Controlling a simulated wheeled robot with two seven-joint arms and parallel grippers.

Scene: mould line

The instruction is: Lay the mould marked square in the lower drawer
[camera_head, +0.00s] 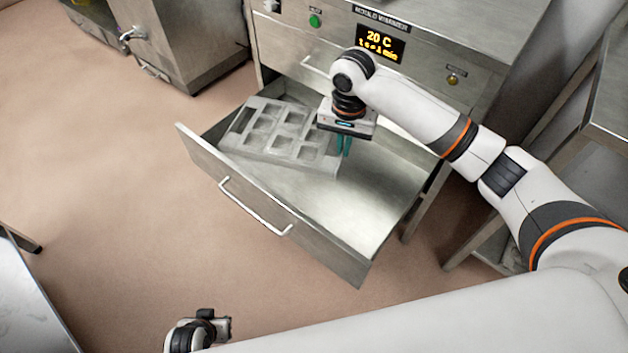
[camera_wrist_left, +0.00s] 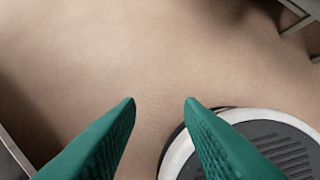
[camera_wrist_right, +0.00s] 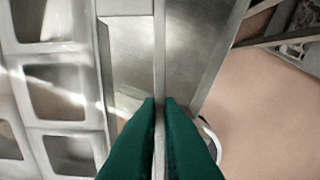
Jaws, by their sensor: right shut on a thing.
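My right gripper (camera_head: 343,147) is shut on the mould's right edge, fingers pointing down. In the right wrist view the mould (camera_wrist_right: 90,90) fills the left side, and a thin metal edge runs between the green fingers (camera_wrist_right: 160,105). My left gripper (camera_wrist_left: 161,102) is open and empty above the floor.
The drawer belongs to a steel mould warmer (camera_head: 440,45) whose display reads 20 C. The drawer's front and right part is bare. Steel benches stand at the right (camera_head: 605,90) and lower left (camera_head: 30,310). Another steel unit (camera_head: 190,40) stands at the upper left. Floor between is clear.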

